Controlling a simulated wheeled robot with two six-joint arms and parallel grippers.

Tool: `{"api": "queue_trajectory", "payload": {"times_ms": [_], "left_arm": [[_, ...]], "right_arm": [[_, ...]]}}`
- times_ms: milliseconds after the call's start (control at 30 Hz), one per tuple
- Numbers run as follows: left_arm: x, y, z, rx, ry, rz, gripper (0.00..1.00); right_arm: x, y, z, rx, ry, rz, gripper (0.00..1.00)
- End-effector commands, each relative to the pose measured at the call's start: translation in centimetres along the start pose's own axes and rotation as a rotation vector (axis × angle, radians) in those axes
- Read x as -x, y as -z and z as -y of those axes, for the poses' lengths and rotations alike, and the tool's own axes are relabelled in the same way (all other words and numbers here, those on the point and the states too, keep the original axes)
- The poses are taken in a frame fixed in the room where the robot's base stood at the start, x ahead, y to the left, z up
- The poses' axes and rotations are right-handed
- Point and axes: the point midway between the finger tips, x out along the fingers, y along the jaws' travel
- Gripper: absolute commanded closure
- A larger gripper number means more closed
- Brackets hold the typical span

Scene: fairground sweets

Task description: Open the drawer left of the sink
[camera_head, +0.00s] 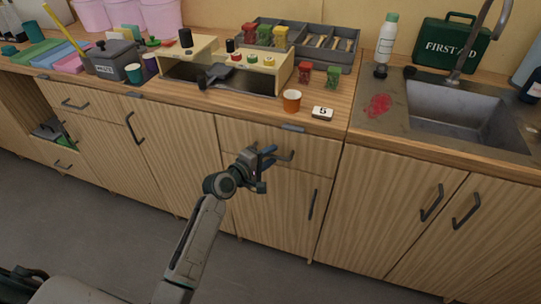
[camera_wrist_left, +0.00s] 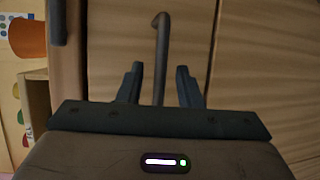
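The wooden drawer (camera_head: 235,132) left of the sink (camera_head: 460,112) is at the top of its cabinet, under the worktop. Its front looks flush with the cabinet. Its dark bar handle (camera_head: 287,156) is partly hidden by my left gripper (camera_head: 266,162) in the head view. In the left wrist view, the handle (camera_wrist_left: 161,50) runs between the two fingers of my left gripper (camera_wrist_left: 159,85). The fingers are open, with a gap visible on both sides of the handle. My right gripper is in neither view.
A cabinet door (camera_head: 275,205) with an upright handle is below the drawer. An orange cup (camera_head: 291,101) and a white "5" card (camera_head: 322,113) stand near the worktop edge above it. Double doors (camera_head: 390,205) are under the sink. The grey floor in front is clear.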

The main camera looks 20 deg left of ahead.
Motion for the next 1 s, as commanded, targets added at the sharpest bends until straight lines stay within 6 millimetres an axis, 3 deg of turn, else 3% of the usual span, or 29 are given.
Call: {"api": "queue_trajectory", "payload": {"times_ms": [367,533,1000], "left_arm": [[-0.72,-0.01,-0.01,-0.002,0.0,0.0,0.68],[-0.7,-0.01,0.0,-0.001,0.0,0.0,0.99],[-0.19,-0.21,0.1,-0.001,0.002,-0.001,1.0]], "right_arm": [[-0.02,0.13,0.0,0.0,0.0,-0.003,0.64],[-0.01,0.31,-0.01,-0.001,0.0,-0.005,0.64],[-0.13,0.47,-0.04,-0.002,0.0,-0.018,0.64]]}}
